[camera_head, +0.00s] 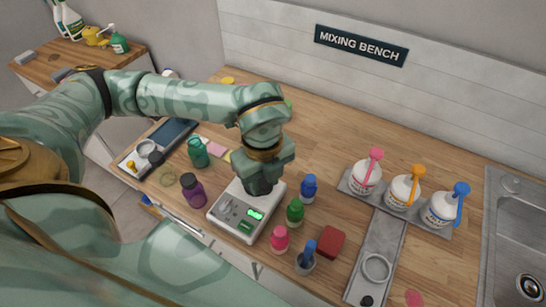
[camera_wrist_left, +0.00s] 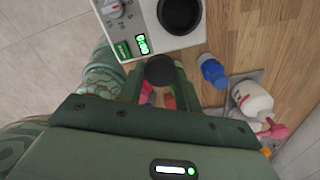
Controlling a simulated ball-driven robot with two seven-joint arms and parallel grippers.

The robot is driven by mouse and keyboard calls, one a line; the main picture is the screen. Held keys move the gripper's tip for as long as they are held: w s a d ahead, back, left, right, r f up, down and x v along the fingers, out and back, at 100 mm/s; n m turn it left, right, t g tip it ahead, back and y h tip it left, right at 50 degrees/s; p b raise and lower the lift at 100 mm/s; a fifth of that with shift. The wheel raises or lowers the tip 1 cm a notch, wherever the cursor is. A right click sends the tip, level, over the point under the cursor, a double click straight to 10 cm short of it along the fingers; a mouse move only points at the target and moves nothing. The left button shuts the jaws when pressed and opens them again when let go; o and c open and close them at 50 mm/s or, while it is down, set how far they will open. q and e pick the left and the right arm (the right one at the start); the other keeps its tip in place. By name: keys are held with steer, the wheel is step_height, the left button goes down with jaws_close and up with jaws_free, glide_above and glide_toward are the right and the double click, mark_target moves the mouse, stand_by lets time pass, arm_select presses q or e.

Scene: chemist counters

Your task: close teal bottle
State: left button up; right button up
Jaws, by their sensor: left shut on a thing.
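The teal bottle (camera_head: 198,152) stands upright on the wooden bench, left of the white scale; its top appears uncapped. My left gripper (camera_head: 260,184) points down over the scale, to the right of the teal bottle and apart from it. In the left wrist view, my left gripper (camera_wrist_left: 160,80) is shut on a dark round cap (camera_wrist_left: 160,68), which shows between its fingers. The cap is hidden in the head view. My right gripper is not in view.
The white scale (camera_head: 228,221) lies under the gripper. A purple bottle (camera_head: 193,192) stands near the teal one. Blue (camera_head: 309,188), green (camera_head: 295,212) and pink (camera_head: 280,239) bottles stand right of the scale.

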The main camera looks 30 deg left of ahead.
arm_select(q)
steer(key=shift+s+r, duration=0.1)
steer(key=shift+s, duration=0.05)
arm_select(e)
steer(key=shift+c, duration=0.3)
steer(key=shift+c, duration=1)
arm_select(q)
steer(key=m, duration=0.3)
steer(key=w+m, duration=0.1)
steer(key=m, duration=0.1)
steer(key=shift+r+m, duration=0.3)
steer(key=shift+r, duration=0.1)
steer(key=w+r+n+b, duration=0.1)
steer(key=w+r+n, duration=0.2)
steer(key=n, duration=1.1)
steer(key=w+r+n+b, duration=0.1)
steer(key=w+r+n, duration=0.2)
steer(key=n, duration=1.1)
step_height(320, 180, up, 2)
steer(key=shift+w+d, duration=0.2)
steer(key=shift+d, duration=0.15)
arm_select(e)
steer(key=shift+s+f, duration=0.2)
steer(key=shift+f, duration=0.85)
